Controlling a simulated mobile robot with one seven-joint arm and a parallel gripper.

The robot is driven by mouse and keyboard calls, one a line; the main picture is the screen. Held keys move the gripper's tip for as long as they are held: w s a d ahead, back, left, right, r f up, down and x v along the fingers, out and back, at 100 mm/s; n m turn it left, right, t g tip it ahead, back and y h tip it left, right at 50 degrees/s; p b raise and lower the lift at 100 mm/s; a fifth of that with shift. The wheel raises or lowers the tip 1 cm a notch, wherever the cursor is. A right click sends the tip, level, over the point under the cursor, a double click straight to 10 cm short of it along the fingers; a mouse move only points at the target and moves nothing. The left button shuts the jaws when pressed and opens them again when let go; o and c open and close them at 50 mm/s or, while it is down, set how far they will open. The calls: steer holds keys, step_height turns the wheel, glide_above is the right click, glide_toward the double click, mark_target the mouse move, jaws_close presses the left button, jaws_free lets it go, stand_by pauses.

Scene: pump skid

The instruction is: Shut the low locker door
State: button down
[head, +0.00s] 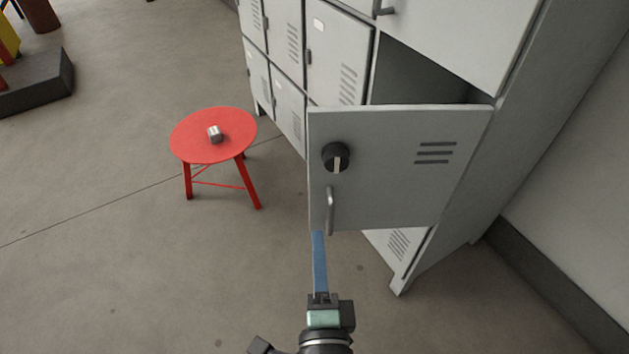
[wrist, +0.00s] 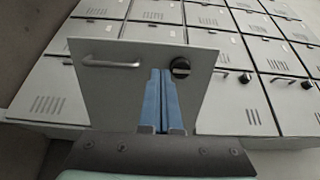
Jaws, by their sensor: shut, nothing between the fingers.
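The low locker door (head: 390,165) is grey and stands swung well open from the locker bank, with the dark inside of its compartment (head: 425,70) showing behind it. The door carries a black round knob (head: 336,157), a bar handle (head: 330,211) and vent slots. In the wrist view the door (wrist: 115,90) fills the middle, with its handle (wrist: 111,63) at left and knob (wrist: 180,67) at right. My gripper (head: 319,235) has long blue fingers, shut and empty, below the door's lower edge near the handle. In the wrist view the fingers (wrist: 160,75) overlap the door; contact cannot be told.
Other locker doors (head: 338,55) are shut. A wall (head: 580,200) rises at right. The floor at left front is clear.

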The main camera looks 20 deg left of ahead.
mark_target(314, 172)
steer(key=p+x, duration=0.1)
steer(key=x, duration=1.1)
steer(key=shift+w+p, duration=0.25)
steer(key=shift+p, duration=0.1)
